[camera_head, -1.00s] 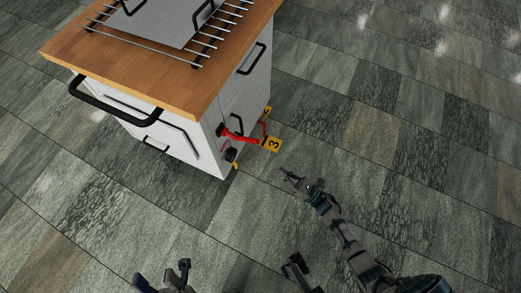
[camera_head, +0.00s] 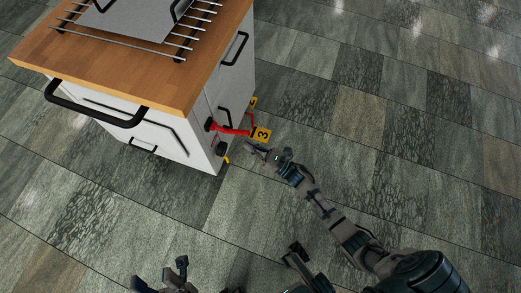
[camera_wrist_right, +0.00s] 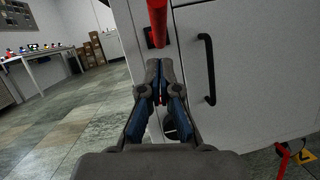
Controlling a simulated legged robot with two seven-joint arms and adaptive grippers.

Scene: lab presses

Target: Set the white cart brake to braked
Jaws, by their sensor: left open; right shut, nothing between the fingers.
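The white cart (camera_head: 150,130) with a wooden top stands at the upper left of the head view. Its red brake lever (camera_head: 232,130) sticks out from the lower side, close to a yellow tag marked 3 (camera_head: 262,134). The red lever (camera_wrist_right: 157,22) also shows at the top of the right wrist view, above and ahead of the fingers. My right gripper (camera_head: 250,147) is shut and empty, just below the lever in the head view; its fingertips (camera_wrist_right: 159,68) appear apart from the lever. My left gripper (camera_head: 172,277) is open and empty at the bottom, away from the cart.
A metal rack (camera_head: 150,30) lies on the cart's wooden top. Black handles (camera_wrist_right: 208,68) stick out from the cart's sides. A table with small items (camera_wrist_right: 35,62) and stacked boxes (camera_wrist_right: 90,53) stand in the background. The tiled floor right of the cart is clear.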

